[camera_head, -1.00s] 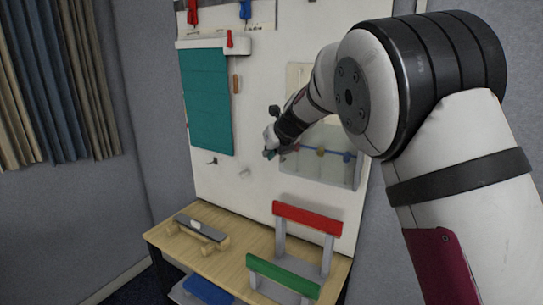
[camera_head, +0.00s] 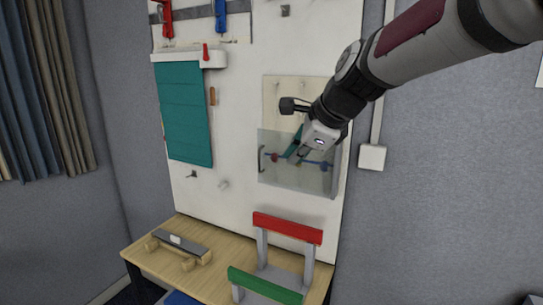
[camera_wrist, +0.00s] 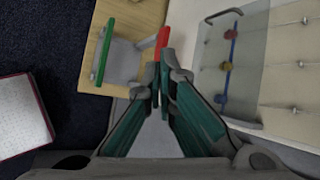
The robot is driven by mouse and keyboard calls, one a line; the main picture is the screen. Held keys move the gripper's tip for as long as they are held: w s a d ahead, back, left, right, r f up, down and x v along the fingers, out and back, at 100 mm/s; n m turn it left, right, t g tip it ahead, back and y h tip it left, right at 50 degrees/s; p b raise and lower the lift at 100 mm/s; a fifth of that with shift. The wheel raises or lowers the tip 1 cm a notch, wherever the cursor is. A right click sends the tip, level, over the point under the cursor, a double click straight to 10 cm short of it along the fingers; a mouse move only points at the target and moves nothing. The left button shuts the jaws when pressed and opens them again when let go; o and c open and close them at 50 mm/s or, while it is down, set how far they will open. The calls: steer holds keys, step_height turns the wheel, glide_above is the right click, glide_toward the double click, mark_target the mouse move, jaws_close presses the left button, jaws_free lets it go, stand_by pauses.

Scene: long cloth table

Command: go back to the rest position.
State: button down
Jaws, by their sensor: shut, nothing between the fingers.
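My gripper (camera_head: 297,154) is shut and empty. In the head view it hangs in front of the clear panel on the white board, with my arm reaching in from the upper right. In the wrist view my gripper (camera_wrist: 160,75) shows its green-sided fingers with the tips together, and nothing is between them. I cannot tell exactly how far it stands from the panel.
The white board (camera_head: 232,100) carries a clear panel (camera_head: 290,180) with coloured knobs and a teal cloth (camera_head: 184,115). Below, a wooden table (camera_head: 205,275) holds a red and green rack (camera_head: 287,228) and a grey-topped wooden block (camera_head: 181,247). A white box (camera_head: 372,157) is on the right wall.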

steer(key=s+d+f+n+h, duration=0.1)
steer(key=s+d+n, duration=0.3)
steer(key=s, duration=0.6)
steer(key=s+d+f+n+g+h, duration=0.1)
steer(key=s+d+f+n+h, duration=0.1)
steer(key=s+d+n, duration=0.3)
steer(key=s+d+f+n+h, duration=0.1)
steer(key=s+d+f+n, duration=0.2)
steer(key=s+n, duration=0.7)
steer(key=s+d, duration=0.2)
steer(key=s, duration=0.2)
steer(key=shift+s+f, duration=0.25)
steer(key=shift+s, duration=0.1)
steer(key=shift+d, duration=0.1)
